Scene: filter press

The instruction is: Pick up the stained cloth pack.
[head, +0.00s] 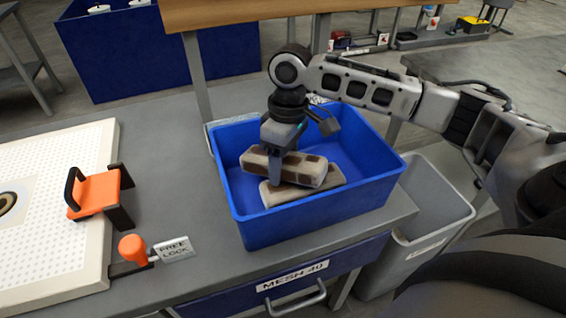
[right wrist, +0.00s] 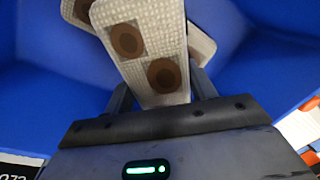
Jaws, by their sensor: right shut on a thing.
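The stained cloth pack (head: 305,170) is a pale, padded block with brown patches, inside the blue bin (head: 300,225). My right gripper (head: 273,172) reaches down into the bin and is shut on this pack. In the right wrist view the pack (right wrist: 140,25) shows two dark brown round stains and sits between the fingers of my right gripper (right wrist: 162,95). A second pale pack (head: 325,187) lies under it on the bin floor. I cannot tell whether the held pack still touches it. My left gripper is out of view.
The bin stands on a grey bench, its walls close around my gripper. A grey bin (head: 435,200) stands to the right. At left are a white perforated plate (head: 50,240), an orange handle (head: 97,192) and an orange knob (head: 133,248). A wooden shelf (head: 240,12) runs behind.

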